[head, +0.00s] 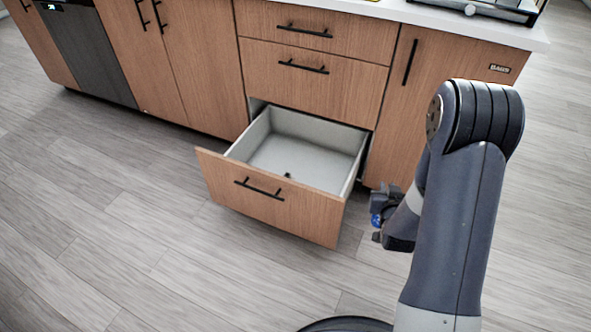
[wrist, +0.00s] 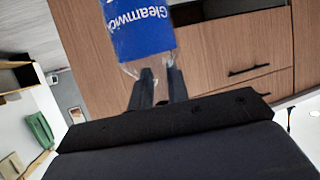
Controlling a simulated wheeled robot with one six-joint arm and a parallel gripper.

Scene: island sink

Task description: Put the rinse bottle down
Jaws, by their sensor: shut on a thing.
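The rinse bottle (wrist: 141,35) is clear with a blue label reading "Gleamwick" and shows at the top of the wrist view. My gripper (wrist: 158,86) is shut on its clear end. The bottle's far end is cut off by the picture edge. In the head view my gripper (head: 384,212) hangs low at the right, beside the open drawer's front right corner. Only a small blue bit of the bottle (head: 376,219) shows there, and my arm hides much of the rest.
The bottom drawer (head: 270,200) of the wooden island is pulled out. It looks empty except for a small dark spot (head: 288,175). The white countertop (head: 440,14) runs above, with a metal appliance (head: 480,8) at the right. The floor (head: 120,240) at left is clear.

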